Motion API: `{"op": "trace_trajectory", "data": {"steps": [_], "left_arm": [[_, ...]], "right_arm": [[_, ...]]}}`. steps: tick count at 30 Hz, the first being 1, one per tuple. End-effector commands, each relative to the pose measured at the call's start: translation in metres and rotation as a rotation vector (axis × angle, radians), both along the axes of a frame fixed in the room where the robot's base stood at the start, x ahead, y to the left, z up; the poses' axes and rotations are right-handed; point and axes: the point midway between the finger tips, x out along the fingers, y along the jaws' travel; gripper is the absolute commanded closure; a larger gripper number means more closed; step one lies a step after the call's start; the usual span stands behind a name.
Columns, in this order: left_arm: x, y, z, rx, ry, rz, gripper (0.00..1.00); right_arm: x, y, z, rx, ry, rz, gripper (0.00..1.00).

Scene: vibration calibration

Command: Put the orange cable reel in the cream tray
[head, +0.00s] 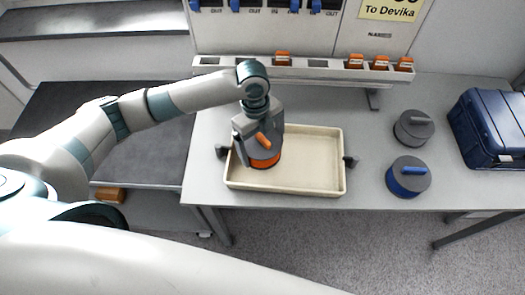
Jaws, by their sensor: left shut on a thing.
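The orange cable reel (265,162) is a round drum with a grey top and an orange handle. It is at the left end of the cream tray (310,189), inside the tray's outline. I cannot tell whether it rests on the tray floor or hangs just above it. My left gripper (262,142) points down from above and is shut on the reel at its handle. The gripper hides part of the reel and the tray's back left corner. My right gripper is not in view.
A blue-handled reel (408,178) and a grey-handled reel (414,128) stand right of the tray. A dark blue case (488,130) is at the far right. A rail (320,70) with orange pieces runs along the back. The table (366,115) is clear between tray and reels.

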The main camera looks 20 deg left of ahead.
Motion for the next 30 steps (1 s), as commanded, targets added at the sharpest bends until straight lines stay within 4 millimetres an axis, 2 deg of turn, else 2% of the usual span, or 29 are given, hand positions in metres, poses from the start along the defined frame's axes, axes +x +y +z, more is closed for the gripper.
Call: {"op": "trace_trajectory", "data": {"steps": [8,18,30], "left_arm": [[0.0,-0.001,-0.003,0.0,0.001,0.0,0.47],[0.0,-0.001,-0.037,-0.001,0.001,0.0,0.47],[0.001,0.0,-0.041,-0.001,-0.001,-0.001,0.47]], "right_arm": [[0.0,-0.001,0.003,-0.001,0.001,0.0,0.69],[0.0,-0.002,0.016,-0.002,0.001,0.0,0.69],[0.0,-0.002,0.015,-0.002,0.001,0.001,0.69]]}}
